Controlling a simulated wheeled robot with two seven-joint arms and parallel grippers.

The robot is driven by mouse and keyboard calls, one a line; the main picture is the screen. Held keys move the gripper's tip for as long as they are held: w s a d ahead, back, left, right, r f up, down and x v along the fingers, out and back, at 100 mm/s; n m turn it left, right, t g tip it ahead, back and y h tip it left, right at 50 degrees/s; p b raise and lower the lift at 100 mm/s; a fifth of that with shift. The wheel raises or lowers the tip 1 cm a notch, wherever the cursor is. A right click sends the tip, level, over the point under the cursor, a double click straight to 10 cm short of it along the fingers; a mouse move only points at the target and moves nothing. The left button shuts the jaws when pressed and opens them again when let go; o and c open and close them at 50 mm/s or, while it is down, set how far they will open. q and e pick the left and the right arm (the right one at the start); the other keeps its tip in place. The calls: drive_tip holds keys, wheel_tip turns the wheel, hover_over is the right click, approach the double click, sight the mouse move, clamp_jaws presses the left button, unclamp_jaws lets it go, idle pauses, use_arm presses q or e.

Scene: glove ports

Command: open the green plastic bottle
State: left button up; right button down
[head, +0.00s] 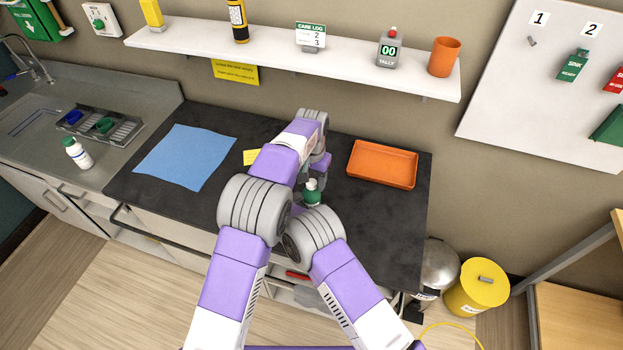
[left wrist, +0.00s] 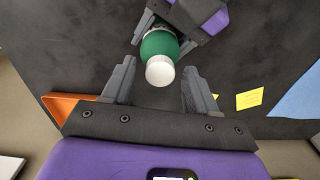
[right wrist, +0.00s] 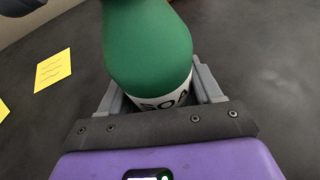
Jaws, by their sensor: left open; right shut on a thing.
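The green plastic bottle (head: 312,197) has a white cap and stands near the front middle of the dark counter, partly hidden by my arms. In the right wrist view its green body (right wrist: 148,45) and white label with dark letters sit between the fingers of my right gripper (right wrist: 160,95), which is shut on it. In the left wrist view the bottle (left wrist: 159,42) points its white cap (left wrist: 160,72) toward my left gripper (left wrist: 152,85). The left gripper is open, with its fingers apart on either side of the cap and not touching it.
An orange tray (head: 383,164) lies on the counter to the right, and a blue cloth (head: 186,156) to the left. Yellow notes (left wrist: 249,98) lie near the bottle. Another white bottle with a green cap (head: 77,153) stands by the sink. A shelf (head: 290,50) runs along the wall behind.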

use_arm(q)
wheel_tip(320, 180, up, 4)
drive_tip(key=shift+r, duration=0.2)
drive_tip(key=shift+c, duration=0.4)
wheel_tip(320, 180, up, 3)
drive_tip(key=m, duration=0.3)
drive_tip(key=shift+m, duration=0.3)
wheel_tip(320, 180, down, 8)
drive_tip(key=shift+r, duration=0.25)
clamp_jaws()
drive_tip(key=n, duration=0.3)
